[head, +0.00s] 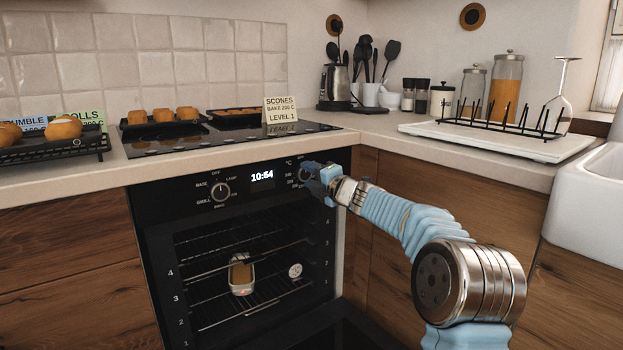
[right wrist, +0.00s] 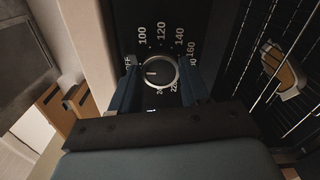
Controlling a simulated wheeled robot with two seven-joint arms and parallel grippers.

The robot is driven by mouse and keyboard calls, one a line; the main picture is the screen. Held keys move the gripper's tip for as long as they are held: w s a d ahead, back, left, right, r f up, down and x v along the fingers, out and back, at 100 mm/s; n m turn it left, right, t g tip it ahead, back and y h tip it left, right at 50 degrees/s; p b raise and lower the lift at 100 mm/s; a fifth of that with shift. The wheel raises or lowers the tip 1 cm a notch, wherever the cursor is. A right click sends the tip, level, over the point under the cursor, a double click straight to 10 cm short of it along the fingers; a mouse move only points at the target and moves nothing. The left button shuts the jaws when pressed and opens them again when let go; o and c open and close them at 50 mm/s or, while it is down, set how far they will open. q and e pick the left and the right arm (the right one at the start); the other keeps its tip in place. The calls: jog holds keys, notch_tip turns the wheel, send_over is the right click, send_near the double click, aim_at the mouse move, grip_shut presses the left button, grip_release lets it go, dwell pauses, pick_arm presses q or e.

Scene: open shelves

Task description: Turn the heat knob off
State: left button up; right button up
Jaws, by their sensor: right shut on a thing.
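The heat knob (right wrist: 160,74) is round with a light rim and sits on the black oven panel. In the right wrist view its white mark lies left of centre, pointing toward the side where OFF is printed; 100, 120, 140 and 160 run around it. In the head view the knob (head: 303,175) is partly hidden by my right gripper (head: 316,178). My right gripper also shows in the right wrist view (right wrist: 160,88), its dark fingers on either side of the knob, shut on it. My left gripper is not in view.
The oven (head: 236,322) is open, with racks, a loaf tin (head: 241,288) and a round dial (head: 295,271) inside. A second knob (head: 220,191) sits left of the clock (head: 262,176). Trays of baked goods and a SCONES card (head: 281,110) stand above.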

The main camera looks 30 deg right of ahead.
jog(key=shift+f, duration=0.2)
jog(key=o, duration=1.1)
jog(key=shift+r, duration=0.1)
jog(key=shift+c, duration=0.2)
jog(key=s+d+b, duration=0.1)
jog(key=s, duration=1.2)
jog(key=shift+s, duration=0.35)
